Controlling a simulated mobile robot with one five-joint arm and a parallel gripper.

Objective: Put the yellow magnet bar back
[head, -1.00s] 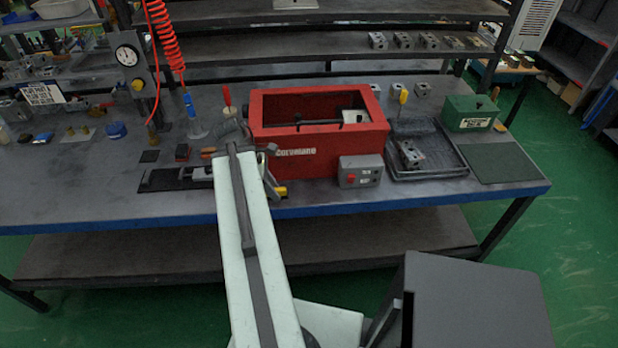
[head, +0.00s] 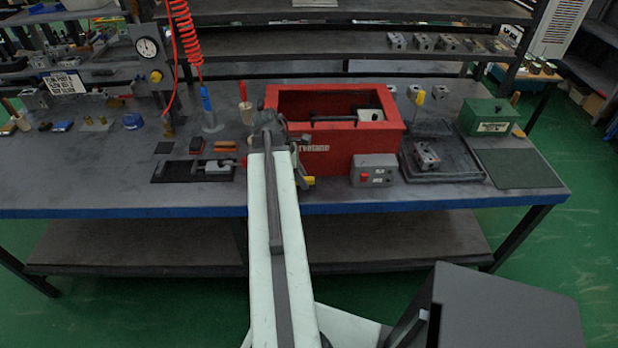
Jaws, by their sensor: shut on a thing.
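My gripper (head: 303,172) is in front of the left front corner of the red box (head: 352,140), partly hidden behind my arm. Its dark jaws are small and hard to make out. A small yellow end with dark parts, which I take as the yellow magnet bar (head: 308,181), shows at the jaws, above the blue front edge of the bench. The gripper appears shut on it. The rest of the bar is hidden or too dark to tell. A separate yellow piece (head: 420,97) stands upright behind the black tray (head: 462,180).
A grey control box with a red button (head: 374,170) stands right of my gripper. A vise on a black mat (head: 215,167) lies to its left. A metal block (head: 427,156) sits in the tray. A green box (head: 490,117) stands further right. The bench's left front is clear.

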